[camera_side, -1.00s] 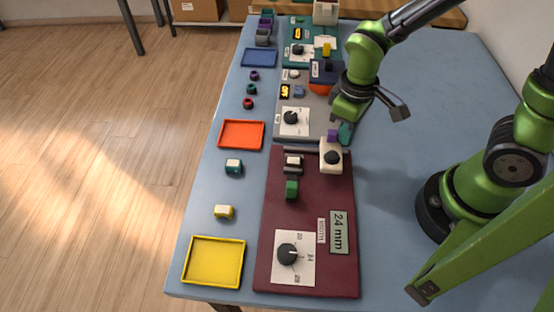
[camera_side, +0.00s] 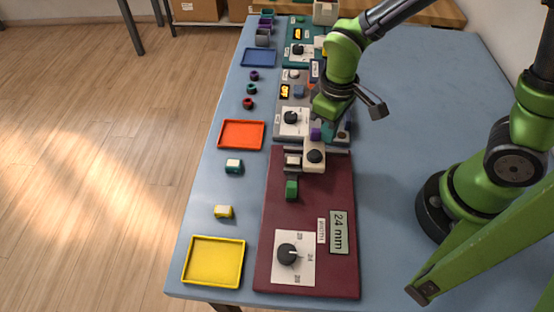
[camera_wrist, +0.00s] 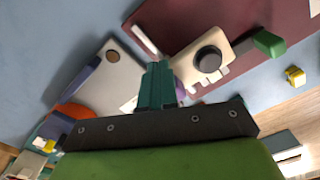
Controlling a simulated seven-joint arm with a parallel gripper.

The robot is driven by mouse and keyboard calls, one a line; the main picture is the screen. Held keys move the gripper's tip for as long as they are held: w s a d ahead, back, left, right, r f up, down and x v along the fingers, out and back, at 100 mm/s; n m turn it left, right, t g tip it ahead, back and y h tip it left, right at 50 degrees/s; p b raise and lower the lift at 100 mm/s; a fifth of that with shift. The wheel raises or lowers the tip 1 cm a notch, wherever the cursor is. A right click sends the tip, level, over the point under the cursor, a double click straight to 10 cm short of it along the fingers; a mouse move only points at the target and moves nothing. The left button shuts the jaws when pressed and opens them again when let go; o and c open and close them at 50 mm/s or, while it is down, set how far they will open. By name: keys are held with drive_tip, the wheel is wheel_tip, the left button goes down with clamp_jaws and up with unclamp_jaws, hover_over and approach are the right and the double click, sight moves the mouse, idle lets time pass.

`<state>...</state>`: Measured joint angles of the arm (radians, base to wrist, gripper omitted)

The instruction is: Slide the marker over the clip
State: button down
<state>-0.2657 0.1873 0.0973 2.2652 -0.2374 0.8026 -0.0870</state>
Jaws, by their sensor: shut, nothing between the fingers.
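The marker, a cream block with a black knob (camera_side: 315,156), sits at the back of the dark red board. It also shows in the wrist view (camera_wrist: 216,48). A purple tab (camera_side: 316,134) stands at its back. The clip, a small grey and white piece (camera_side: 292,162), lies just left of the marker. Their edges look close; I cannot tell whether they overlap. My gripper (camera_side: 328,133) is low beside the purple tab, on its right. Its teal fingers (camera_wrist: 160,85) are together and empty, and partly hide the tab in the wrist view. Contact with the tab is unclear.
A dial (camera_side: 287,254) and a 24 mm display (camera_side: 339,232) are nearer the front. A grey board (camera_side: 284,124) lies behind.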

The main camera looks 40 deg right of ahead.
sight(312, 130)
drive_tip(key=shift+w+a, duration=1.45)
drive_tip(key=shift+s+d, duration=0.2)
drive_tip(key=shift+s+d, duration=0.25)
drive_tip(key=shift+d, duration=0.05)
wheel_tip(312, 130, up, 11)
idle(0.7)
drive_tip(key=s+d+r+m+t+y, duration=0.2)
drive_tip(key=s+d+r+m+t, duration=0.4)
drive_tip(key=d, duration=0.3)
drive_tip(key=shift+s+d+r+m+t, duration=0.15)
drive_tip(key=shift+s+r+m+t, duration=0.25)
drive_tip(key=shift+r+m+t, duration=0.15)
